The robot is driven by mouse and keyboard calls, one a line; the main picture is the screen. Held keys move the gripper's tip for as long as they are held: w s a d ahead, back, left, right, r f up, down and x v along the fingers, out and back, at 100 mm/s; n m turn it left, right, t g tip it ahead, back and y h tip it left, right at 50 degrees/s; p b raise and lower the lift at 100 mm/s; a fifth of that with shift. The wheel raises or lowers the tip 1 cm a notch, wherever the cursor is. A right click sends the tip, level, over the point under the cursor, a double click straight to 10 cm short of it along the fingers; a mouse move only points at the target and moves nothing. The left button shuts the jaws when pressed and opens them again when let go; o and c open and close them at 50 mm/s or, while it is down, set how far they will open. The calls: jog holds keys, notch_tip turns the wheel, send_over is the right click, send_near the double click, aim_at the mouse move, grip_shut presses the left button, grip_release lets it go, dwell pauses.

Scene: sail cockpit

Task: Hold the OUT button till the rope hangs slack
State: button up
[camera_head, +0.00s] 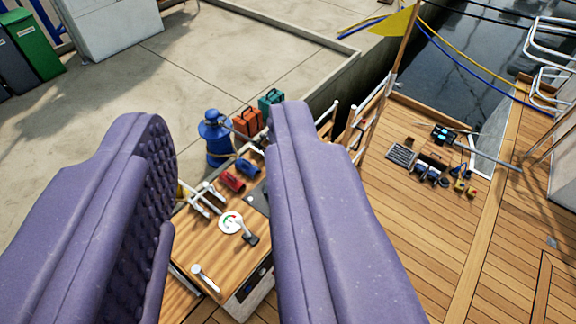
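My gripper (217,120) is open and empty. Its two purple padded fingers fill the lower left and centre, with a wide gap between them. A wooden-topped console (195,245) shows below and between the fingers, partly covered by the right one. It carries a round white dial (231,222) and levers. Small dark fittings (252,284) show on its front side, too small to read. I cannot make out an OUT button. A yellow rope (455,58) and a blue rope (460,66) run across the upper right; I cannot tell which is the task's rope.
Red and blue cylinders (232,181) lie beyond the dial. A blue canister (217,140) and orange and teal cases (249,121) stand behind. The planked deck (400,235) is mostly clear, with tools and a tray (402,155) farther off. A concrete quay lies left, water upper right.

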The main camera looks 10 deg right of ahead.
grip_shut()
dwell(1.4)
